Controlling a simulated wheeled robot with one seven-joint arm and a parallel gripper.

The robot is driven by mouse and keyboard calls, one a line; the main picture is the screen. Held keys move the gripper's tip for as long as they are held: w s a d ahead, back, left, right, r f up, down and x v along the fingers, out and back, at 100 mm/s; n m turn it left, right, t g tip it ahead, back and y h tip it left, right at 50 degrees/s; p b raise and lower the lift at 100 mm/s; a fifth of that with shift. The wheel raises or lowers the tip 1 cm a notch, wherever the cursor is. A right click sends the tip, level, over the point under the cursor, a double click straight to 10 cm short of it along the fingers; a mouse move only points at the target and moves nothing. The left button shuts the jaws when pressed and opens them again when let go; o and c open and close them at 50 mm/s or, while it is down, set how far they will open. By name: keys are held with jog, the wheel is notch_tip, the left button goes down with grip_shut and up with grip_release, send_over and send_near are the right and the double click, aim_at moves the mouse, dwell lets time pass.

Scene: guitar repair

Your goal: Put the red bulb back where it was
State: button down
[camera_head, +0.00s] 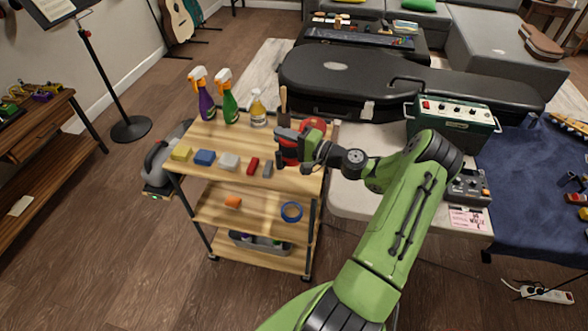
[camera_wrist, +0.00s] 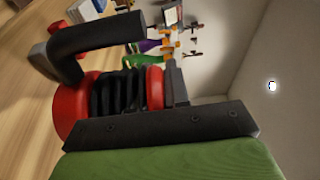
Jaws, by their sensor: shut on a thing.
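My gripper (camera_head: 284,150) is over the right part of the wooden cart's top shelf (camera_head: 222,145). It is shut on a red thing with black ribbed bands (camera_head: 290,152), which I take to be the red bulb. In the wrist view its red end (camera_wrist: 76,108) and black ribs (camera_wrist: 118,92) show beside the dark jaw. Whether its underside touches the shelf I cannot tell. A second red, rounded thing (camera_head: 313,124) stands just behind my gripper at the shelf's back right, partly hidden.
Along the shelf's front lie yellow (camera_head: 181,153), blue (camera_head: 204,158), white (camera_head: 229,161), red (camera_head: 253,166) and grey (camera_head: 268,169) blocks. A guitar case (camera_head: 345,78) and green amplifier (camera_head: 450,120) are to the right.

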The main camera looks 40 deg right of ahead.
jog(key=shift+m+t+h, duration=0.3)
jog(key=shift+m+h, duration=0.2)
jog(key=shift+h, duration=0.4)
jog(key=d+r, duration=0.2)
jog(key=d, duration=0.2)
jog(key=shift+s+d+r, duration=0.1)
jog(key=shift+s+r, duration=0.1)
jog(key=shift+r, duration=0.2)
jog(key=shift+d+f+b, duration=0.2)
jog(key=shift+d+b, duration=0.1)
jog(key=shift+b, duration=0.15)
notch_tip(320, 180, down, 9)
jog(key=b, duration=0.2)
jog(key=shift+b, duration=0.3)
jog(key=shift+f, duration=0.25)
jog(key=c, duration=1.1)
grip_release()
